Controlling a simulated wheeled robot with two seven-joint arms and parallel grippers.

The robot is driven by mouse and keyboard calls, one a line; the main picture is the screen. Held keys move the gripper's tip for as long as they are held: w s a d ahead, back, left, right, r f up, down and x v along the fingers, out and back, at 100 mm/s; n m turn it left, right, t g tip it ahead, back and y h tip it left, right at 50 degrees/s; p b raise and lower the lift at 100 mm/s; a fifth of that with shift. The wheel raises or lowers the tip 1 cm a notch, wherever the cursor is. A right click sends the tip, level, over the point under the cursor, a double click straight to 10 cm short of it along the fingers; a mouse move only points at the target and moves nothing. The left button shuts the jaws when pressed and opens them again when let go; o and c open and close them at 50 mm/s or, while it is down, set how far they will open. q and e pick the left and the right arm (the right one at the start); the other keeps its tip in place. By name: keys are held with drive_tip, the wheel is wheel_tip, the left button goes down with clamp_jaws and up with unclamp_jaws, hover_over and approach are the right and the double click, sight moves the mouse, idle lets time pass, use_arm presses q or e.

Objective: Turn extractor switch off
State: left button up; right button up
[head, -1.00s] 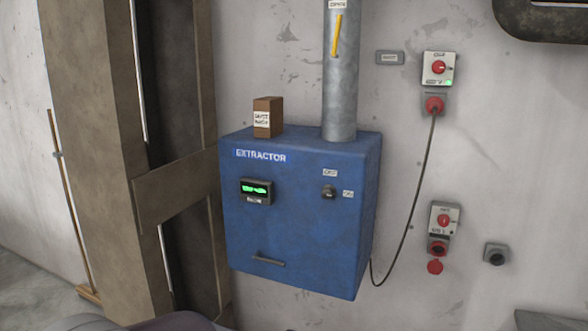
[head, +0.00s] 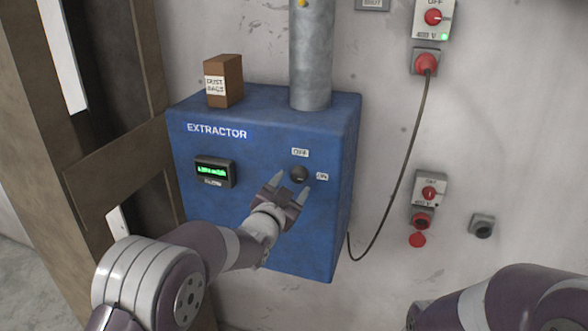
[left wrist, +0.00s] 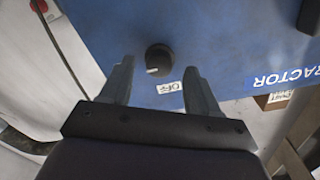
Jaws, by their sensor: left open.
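The blue extractor box (head: 262,235) hangs on the wall, with the white word EXTRACTOR on its front. Its switch is a small dark round knob (head: 299,174) at the right of the front, with an OFF label above it and an ON label to its right. In the left wrist view the knob (left wrist: 159,58) has a pale pointer mark, and the OFF label (left wrist: 170,88) is close by. My left gripper (head: 293,184) is open, its two fingers pointing at the knob from just below it. The knob appears ahead of the fingertips, between their lines. My right gripper is out of view.
A green-lit display (head: 214,172) is left of the knob. A brown dust-bags box (head: 224,82) and a grey pipe (head: 311,60) stand on top. A cable (head: 402,170) runs from the box to a red wall plug (head: 426,63). Part of my right arm shows at lower right.

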sight(298, 175)
use_arm(q)
drive_tip(key=shift+x, duration=0.8)
drive_tip(key=shift+w+d+r+p, duration=0.2)
drive_tip(key=shift+p, duration=0.2)
drive_tip(key=shift+r, duration=0.1)
drive_tip(key=shift+w, duration=0.2)
drive_tip(key=shift+f, duration=0.2)
drive_tip(key=shift+c, duration=1.2)
drive_tip(key=c, duration=0.8)
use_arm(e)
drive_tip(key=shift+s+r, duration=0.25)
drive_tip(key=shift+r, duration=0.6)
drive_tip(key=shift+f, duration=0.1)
